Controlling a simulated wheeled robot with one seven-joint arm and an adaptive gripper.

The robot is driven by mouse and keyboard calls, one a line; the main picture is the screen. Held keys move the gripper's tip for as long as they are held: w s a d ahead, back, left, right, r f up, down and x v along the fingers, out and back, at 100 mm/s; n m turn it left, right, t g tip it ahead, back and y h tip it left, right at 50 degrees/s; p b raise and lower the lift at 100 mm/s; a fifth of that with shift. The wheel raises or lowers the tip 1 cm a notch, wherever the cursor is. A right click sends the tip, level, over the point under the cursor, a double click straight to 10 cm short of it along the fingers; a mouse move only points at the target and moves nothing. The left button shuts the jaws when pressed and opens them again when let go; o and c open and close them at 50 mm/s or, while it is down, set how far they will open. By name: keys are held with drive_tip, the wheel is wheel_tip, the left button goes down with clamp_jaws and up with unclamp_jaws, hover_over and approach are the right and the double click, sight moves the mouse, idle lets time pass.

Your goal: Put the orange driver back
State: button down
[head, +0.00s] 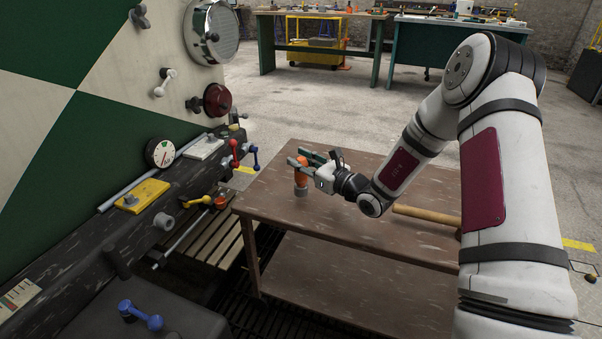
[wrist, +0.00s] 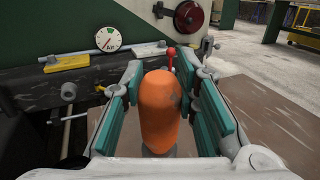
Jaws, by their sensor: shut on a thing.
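The orange driver (head: 301,176) stands upright near the left part of the brown table, its rounded orange handle on top. My gripper (head: 301,164) is shut around the handle from the right, its teal fingers on either side. A short grey round piece (head: 301,191) shows directly below the handle; I cannot tell whether it is a holder or part of the driver. In the wrist view the orange handle (wrist: 160,110) fills the space between the fingers (wrist: 163,110). The driver's lower end is hidden.
The brown table (head: 350,234) has a wooden-handled tool (head: 425,214) lying at its right. To the left runs a dark beam with a dial (head: 160,153), a yellow block (head: 142,195) and coloured levers, including a red one (head: 235,152). Free tabletop lies around the driver.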

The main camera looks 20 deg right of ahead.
sight(301, 176)
drive_tip(key=shift+s+f+b, duration=0.1)
drive_tip(key=shift+f+b, duration=0.25)
drive_tip(key=shift+f, duration=1.2)
drive_tip(key=shift+f, duration=0.1)
drive_tip(key=shift+f, duration=0.15)
drive_tip(key=c, duration=1.2)
unclamp_jaws()
drive_tip(key=shift+c, duration=0.2)
